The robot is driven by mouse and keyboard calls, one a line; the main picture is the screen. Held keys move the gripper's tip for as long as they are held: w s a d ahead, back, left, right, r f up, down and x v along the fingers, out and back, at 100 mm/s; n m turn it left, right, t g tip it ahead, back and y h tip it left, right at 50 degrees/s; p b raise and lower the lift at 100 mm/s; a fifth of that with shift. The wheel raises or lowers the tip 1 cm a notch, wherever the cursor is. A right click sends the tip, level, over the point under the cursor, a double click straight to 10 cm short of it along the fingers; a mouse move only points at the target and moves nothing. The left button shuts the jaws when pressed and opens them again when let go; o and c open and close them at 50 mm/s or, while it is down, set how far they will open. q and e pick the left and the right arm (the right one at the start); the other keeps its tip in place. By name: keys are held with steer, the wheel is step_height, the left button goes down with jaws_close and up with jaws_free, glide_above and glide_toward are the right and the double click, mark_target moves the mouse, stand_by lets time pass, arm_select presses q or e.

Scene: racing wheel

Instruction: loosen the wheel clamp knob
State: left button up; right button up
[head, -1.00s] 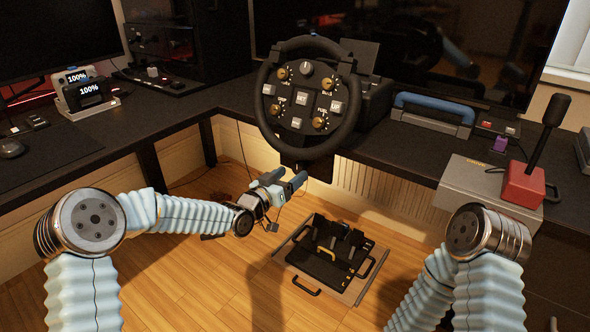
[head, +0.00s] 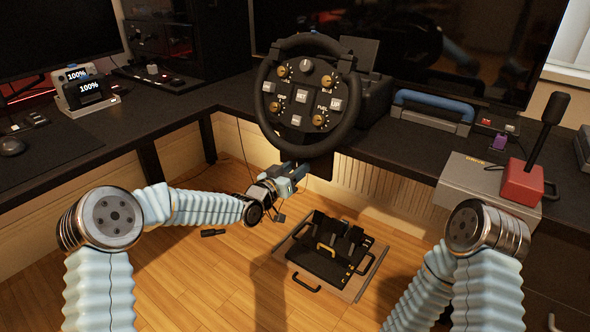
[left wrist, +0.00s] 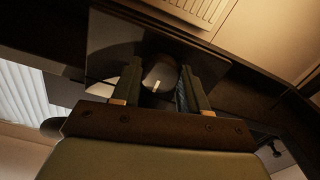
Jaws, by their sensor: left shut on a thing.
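The racing wheel (head: 308,97) stands at the desk's front edge, with its dark mount (head: 320,165) reaching below the desktop. My left gripper (head: 302,170) is under the wheel, by this mount. In the left wrist view, the dark round clamp knob (left wrist: 160,72) with a small white mark sits between the two fingers of the left gripper (left wrist: 160,85), which is shut on it. The knob is hidden in the head view. My right arm is at the lower right, and its gripper is out of view.
The desk edge (head: 400,164) runs just above my left gripper. A pedal set (head: 335,250) lies on the wooden floor below. A grey box with a red shifter (head: 523,182) stands at the right. Floor at the left is mostly clear.

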arm_select(q)
steer(key=shift+n+b, duration=7.05)
steer(key=shift+n, duration=1.05)
steer(key=o, duration=1.1)
steer(key=shift+c, duration=0.2)
steer(key=v, duration=1.3)
steer(key=shift+s+a+b, duration=0.25)
steer(key=shift+s+b, duration=0.1)
steer(key=shift+b, duration=0.1)
